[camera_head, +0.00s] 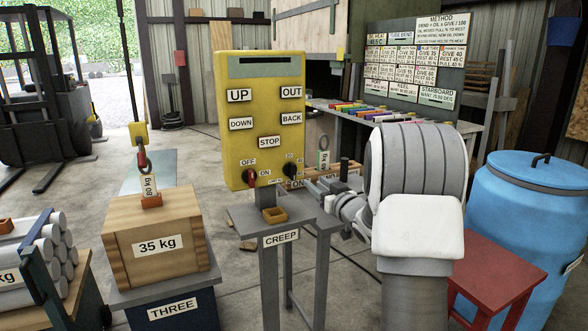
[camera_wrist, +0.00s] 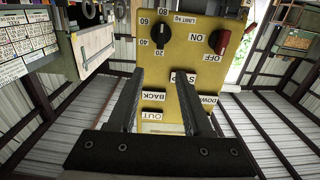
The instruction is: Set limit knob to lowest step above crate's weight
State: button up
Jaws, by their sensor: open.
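The wooden crate (camera_head: 130,222) is labelled 35 kg and stands on a dark stand marked THREE. The black limit knob (camera_head: 290,170) is at the lower right of the yellow control panel (camera_head: 262,105). In the wrist view the limit knob (camera_wrist: 163,36) sits beside step marks 20, 40, 60 and 80 under a LIMIT kg label. Its exact pointer setting is too small to read surely. My gripper (camera_head: 310,186) is just right of the knob in the head view. In the wrist view my gripper (camera_wrist: 160,78) is open and empty, fingers towards the panel, apart from the knob.
A red OFF/ON knob (camera_head: 249,177) is close left of the limit knob. A grey stand marked CREEP (camera_head: 281,239) is below the panel. A blue barrel (camera_head: 520,225) and red stool (camera_head: 500,270) stand right.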

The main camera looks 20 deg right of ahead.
aim_at(294, 165)
jog(key=w, duration=1.5)
jog(key=shift+a, duration=0.3)
grip_shut()
